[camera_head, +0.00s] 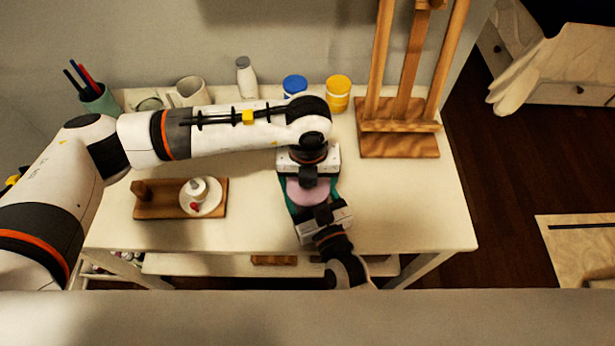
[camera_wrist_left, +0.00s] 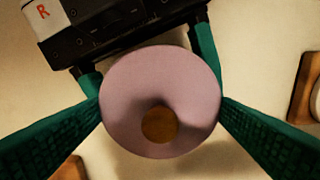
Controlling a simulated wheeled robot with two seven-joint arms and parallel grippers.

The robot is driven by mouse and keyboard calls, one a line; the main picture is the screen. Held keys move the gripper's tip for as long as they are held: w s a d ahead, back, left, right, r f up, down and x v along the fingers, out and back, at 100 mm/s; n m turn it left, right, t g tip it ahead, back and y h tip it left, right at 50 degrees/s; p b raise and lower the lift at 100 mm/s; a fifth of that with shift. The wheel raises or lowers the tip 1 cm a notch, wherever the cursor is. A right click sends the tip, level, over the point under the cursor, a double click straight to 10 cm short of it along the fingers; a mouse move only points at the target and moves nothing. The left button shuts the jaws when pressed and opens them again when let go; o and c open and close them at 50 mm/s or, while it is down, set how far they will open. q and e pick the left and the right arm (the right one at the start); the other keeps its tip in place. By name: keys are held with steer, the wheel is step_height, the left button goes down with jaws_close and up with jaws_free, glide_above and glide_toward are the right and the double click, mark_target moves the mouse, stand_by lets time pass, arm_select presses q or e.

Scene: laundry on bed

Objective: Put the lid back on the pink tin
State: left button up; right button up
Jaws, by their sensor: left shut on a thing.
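The pink round lid (camera_head: 307,193) with a brown wooden knob is near the front middle of the table; it fills the middle of the left wrist view (camera_wrist_left: 125,90). My left gripper (camera_head: 308,184) points down and is shut on the lid, with a green finger at each side of its rim. My right gripper (camera_head: 312,203) reaches in from the front, its fingers spread on both sides below the lid. A pale surface (camera_wrist_left: 172,38) shows between the right fingers behind the lid; I cannot tell whether it is the tin. The lid hides what is beneath it.
A wooden stand (camera_head: 150,203) with a white saucer (camera_head: 212,207) and small bottle is on the left of the white table (camera_head: 415,215). An easel (camera_head: 400,145) stands at back right. Blue (camera_head: 295,83) and yellow jars (camera_head: 338,88) and a mug (camera_head: 192,91) line the back.

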arm_select(q)
steer(key=shift+a+f, duration=0.2)
steer(key=shift+f, duration=0.2)
arm_select(e)
steer(key=shift+a+r, duration=0.15)
steer(key=shift+r, duration=0.2)
arm_select(q)
steer(key=shift+r, duration=0.35)
arm_select(e)
steer(key=shift+w, duration=0.1)
arm_select(q)
steer(key=shift+r, duration=0.15)
steer(key=shift+r, duration=0.4)
arm_select(e)
steer(key=shift+f, duration=0.2)
arm_select(q)
steer(key=shift+d+f, duration=0.15)
steer(key=shift+f, duration=0.4)
steer(key=shift+f, duration=0.3)
arm_select(e)
steer(key=shift+r, duration=0.2)
